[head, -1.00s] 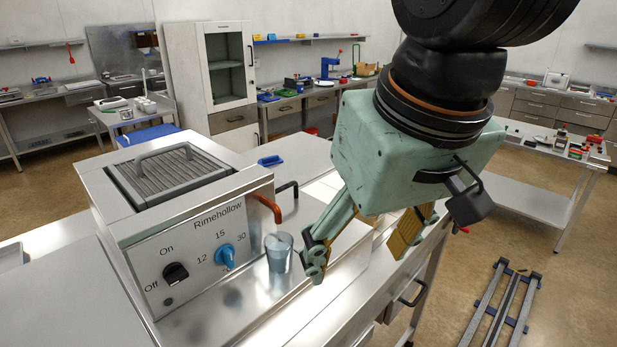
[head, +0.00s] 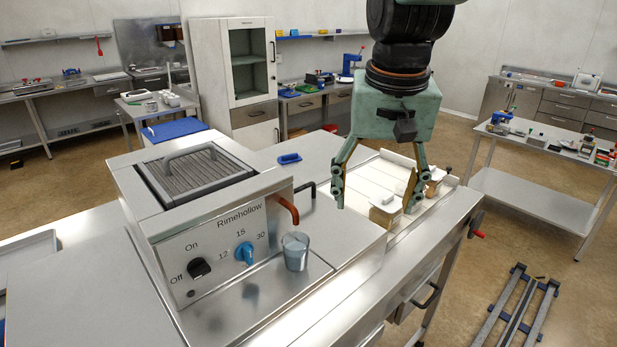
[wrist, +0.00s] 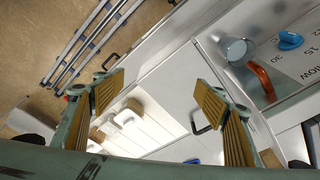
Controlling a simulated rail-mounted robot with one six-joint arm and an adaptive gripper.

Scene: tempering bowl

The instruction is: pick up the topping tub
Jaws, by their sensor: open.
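My gripper (head: 375,192) is open and empty, pointing down over the pale slatted board on the right of the steel bench. I cannot tell for sure which piece is the topping tub. A grey cup (head: 295,253) stands under the copper spout, left of my gripper; it also shows in the wrist view (wrist: 236,50).
The tempering machine (head: 215,225), with a lidded grille, knobs and copper spout (head: 288,207), fills the left of the bench. A blue piece (head: 289,158) lies behind it. More small items (head: 436,181) stand at the board's right end. The bench's front strip is clear.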

